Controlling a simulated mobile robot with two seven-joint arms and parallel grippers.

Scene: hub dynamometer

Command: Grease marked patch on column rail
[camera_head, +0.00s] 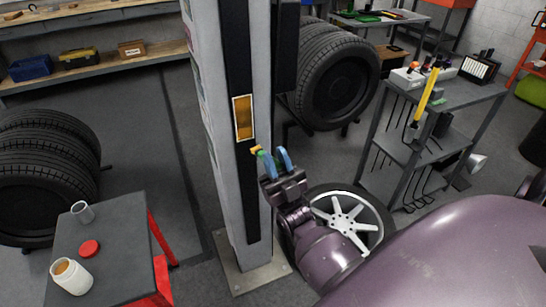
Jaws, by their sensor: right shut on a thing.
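The grey column (225,200) stands upright in the middle, with a dark rail (239,60) down its face. The marked patch (243,117) is an amber rectangle with a pale border on the rail. My right gripper (273,164), with blue fingers, is shut on a small applicator (257,150) with a yellow tip and a green part. The tip is just below the patch; I cannot tell whether it touches the rail. My left gripper is out of view.
The dark-topped cart (120,272) also holds a red lid (89,248) and a grey cup (83,212). Tyres (45,165) are stacked at left. A wheel (345,220) lies behind my right arm. A grey trolley (455,95) with tools stands at right.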

